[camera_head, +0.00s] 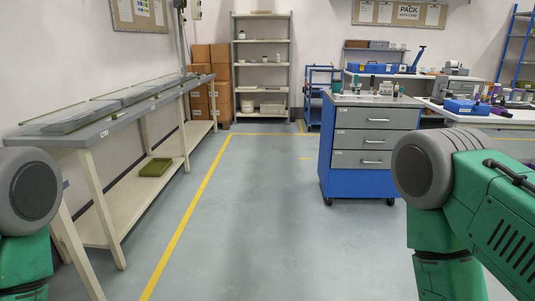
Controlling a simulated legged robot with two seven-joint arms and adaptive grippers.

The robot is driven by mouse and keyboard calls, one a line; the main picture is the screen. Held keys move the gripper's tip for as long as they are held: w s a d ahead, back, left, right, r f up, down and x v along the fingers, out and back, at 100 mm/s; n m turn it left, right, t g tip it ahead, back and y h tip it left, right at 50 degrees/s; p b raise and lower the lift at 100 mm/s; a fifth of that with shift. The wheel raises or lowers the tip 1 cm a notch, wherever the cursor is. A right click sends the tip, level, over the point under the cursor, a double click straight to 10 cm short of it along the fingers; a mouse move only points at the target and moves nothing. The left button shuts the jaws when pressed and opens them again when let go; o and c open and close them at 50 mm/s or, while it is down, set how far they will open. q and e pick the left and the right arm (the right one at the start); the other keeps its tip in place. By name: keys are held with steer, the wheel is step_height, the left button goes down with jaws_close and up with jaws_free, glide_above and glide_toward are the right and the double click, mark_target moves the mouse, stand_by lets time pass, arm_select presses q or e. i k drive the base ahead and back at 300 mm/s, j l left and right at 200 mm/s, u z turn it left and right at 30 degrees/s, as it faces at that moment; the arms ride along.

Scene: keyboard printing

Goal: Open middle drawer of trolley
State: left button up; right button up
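The trolley (325,150) is a blue cabinet on casters with three grey drawers, standing right of the middle. Its middle drawer (350,142) looks shut and has a silver handle (375,141). The top and bottom drawers also look shut. Small items stand on the trolley's top. My green and grey arm links show at the left and right edges, well in front of the trolley. The right arm stands near the trolley's right side in the picture. Neither gripper is in view.
A long grey bench (100,129) runs along the left wall, with a green tray (155,167) on its lower shelf. A grey shelf rack (262,60) and cardboard boxes (221,100) stand at the back. A workbench (500,121) is behind the trolley at right. The middle floor (245,220) is clear.

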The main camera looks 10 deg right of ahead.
mark_target(343, 138)
steer(key=i+z, duration=0.25)
steer(key=i, duration=0.25)
steer(key=i+z, duration=0.25)
steer(key=i, duration=0.25)
steer(key=i+j+z, duration=0.1)
steer(key=i+z, duration=0.15)
steer(key=i, duration=0.2)
steer(key=i+j+z, duration=0.25)
steer(key=i, duration=0.25)
steer(key=i+l+z, duration=0.35)
steer(key=i, duration=0.55)
steer(key=i+z, duration=0.35)
steer(key=i, duration=0.5)
steer(key=i+l+u, duration=0.35)
steer(key=i+l, duration=0.55)
steer(key=l, duration=0.1)
